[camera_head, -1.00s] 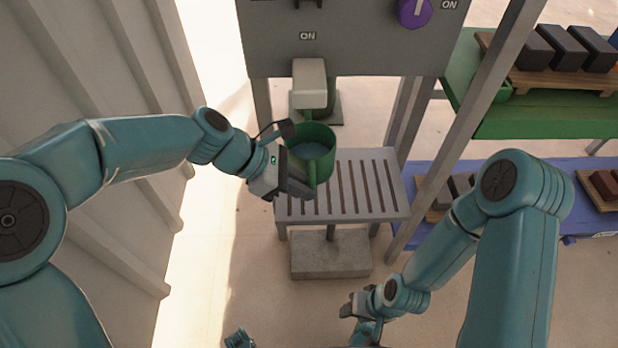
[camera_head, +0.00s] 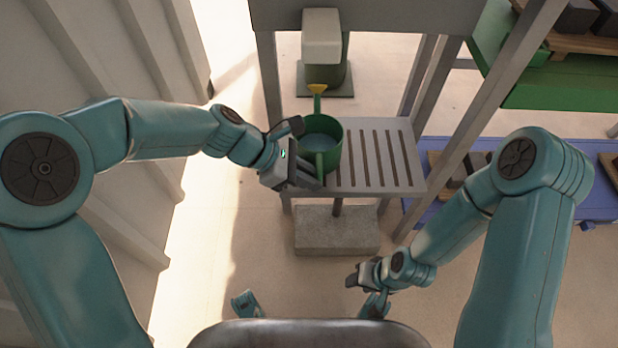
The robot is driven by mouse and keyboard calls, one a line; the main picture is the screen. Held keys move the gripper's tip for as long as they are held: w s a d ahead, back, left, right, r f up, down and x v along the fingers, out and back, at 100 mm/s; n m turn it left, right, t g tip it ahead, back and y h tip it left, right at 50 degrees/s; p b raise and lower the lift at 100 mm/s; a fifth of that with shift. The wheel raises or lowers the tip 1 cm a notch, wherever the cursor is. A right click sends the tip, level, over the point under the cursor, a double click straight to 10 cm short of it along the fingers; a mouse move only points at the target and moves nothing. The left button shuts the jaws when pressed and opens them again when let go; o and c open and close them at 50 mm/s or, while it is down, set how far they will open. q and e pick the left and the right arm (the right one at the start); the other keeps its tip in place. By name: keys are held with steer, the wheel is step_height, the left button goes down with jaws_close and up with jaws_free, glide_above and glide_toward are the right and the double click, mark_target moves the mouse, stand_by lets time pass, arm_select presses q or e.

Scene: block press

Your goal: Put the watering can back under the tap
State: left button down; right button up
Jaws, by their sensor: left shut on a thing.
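The green watering can (camera_head: 335,135) has an open top, bluish-grey contents and a spout with a yellow end (camera_head: 317,89) pointing away from me. It is upright over the back left part of a grey slatted stand (camera_head: 400,170); I cannot tell whether it touches the slats. My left gripper (camera_head: 308,170) is shut on the can's handle side, on the near left. The pale, blocky tap (camera_head: 322,35) is beyond the can, above the spout end in the picture. My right gripper (camera_head: 360,276) hangs low in front of the stand, away from the can; its jaws are unclear.
Grey posts (camera_head: 440,150) flank the stand on the right. A green shelf (camera_head: 540,85) and a blue shelf (camera_head: 590,205) with dark blocks are farther right. A ribbed pale wall (camera_head: 60,50) is on the left. A concrete block (camera_head: 335,232) lies under the stand.

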arm_select(q)
steer(key=shift+r, duration=0.2)
steer(key=shift+f, duration=0.15)
steer(key=c, duration=1.1)
jaws_free()
